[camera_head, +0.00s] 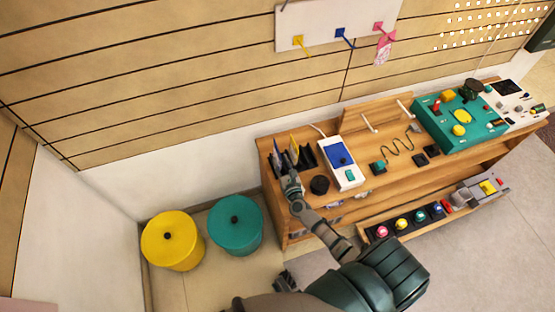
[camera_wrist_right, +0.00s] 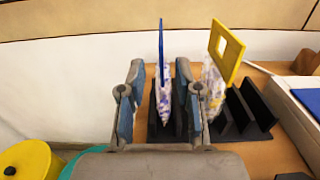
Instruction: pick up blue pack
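The blue pack (camera_wrist_right: 163,92) is thin, with a blue upper strip and a white and purple patterned body. It stands upright in a black slotted rack (camera_wrist_right: 262,108) and shows edge-on in the right wrist view. My right gripper (camera_wrist_right: 160,80) is open, with one blue-padded finger on each side of the pack; the right finger is very close to it. Whether it touches is unclear. In the head view my right gripper (camera_head: 286,162) is at the rack on the table's left end and partly hides the packs. A dark part at the bottom, seemingly my left gripper (camera_head: 286,281), is too unclear to read.
A yellow-topped pack (camera_wrist_right: 226,52) stands just right of the blue one. A white device with a blue screen (camera_head: 341,160) sits right of the rack on the wooden table (camera_head: 392,172). Yellow (camera_head: 172,241) and teal (camera_head: 235,226) bins stand left of the table.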

